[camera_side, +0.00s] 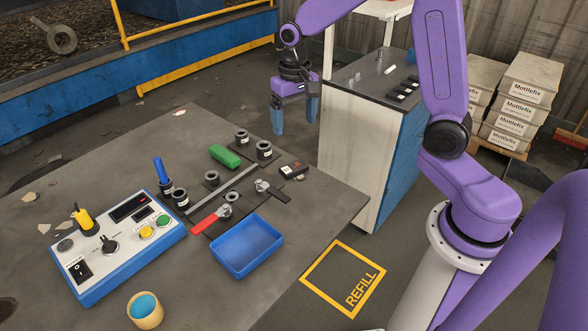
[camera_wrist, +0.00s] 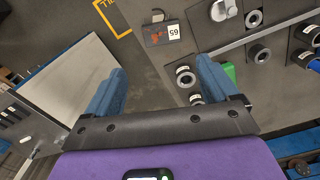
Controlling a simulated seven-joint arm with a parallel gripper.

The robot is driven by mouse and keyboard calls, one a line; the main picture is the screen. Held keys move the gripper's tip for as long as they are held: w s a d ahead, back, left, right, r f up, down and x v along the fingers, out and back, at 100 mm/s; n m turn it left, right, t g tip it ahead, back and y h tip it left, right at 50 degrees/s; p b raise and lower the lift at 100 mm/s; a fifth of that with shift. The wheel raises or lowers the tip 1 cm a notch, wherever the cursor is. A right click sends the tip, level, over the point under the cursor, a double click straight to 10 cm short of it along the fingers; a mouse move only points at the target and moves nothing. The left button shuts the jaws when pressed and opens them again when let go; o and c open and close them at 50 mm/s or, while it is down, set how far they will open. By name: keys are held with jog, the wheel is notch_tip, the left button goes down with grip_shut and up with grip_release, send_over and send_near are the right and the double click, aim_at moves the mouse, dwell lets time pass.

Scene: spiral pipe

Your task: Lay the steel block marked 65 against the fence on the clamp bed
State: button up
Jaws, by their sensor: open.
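The steel block marked 65 (camera_side: 293,171) is a dark flat block with a red mark and a white label. The fence (camera_side: 222,188) is a long grey bar, also in the wrist view (camera_wrist: 245,38). The clamp bed (camera_side: 243,196) is the dark plate beside it, with a red-handled clamp (camera_side: 210,219). My gripper (camera_side: 295,118) is open and empty, raised well above the table, apart from the block. Its fingers also show in the wrist view (camera_wrist: 162,75).
A green block (camera_side: 224,156) and several dark rings (camera_side: 264,150) stand behind the fence. A blue tray (camera_side: 246,246) sits at the table's front right. A control box (camera_side: 118,243) is at left. A cabinet (camera_side: 355,150) stands beyond the table's right edge.

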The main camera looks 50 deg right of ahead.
send_over(294, 167)
jog(key=f, duration=0.8)
jog(key=shift+w+d, duration=0.1)
jog(key=shift+d, duration=0.2)
jog(key=shift+a+f, duration=0.2)
jog(key=shift+f, duration=2.4)
jog(key=c, duration=1.3)
jog(key=shift+o, duration=0.2)
jog(key=shift+r, duration=0.15)
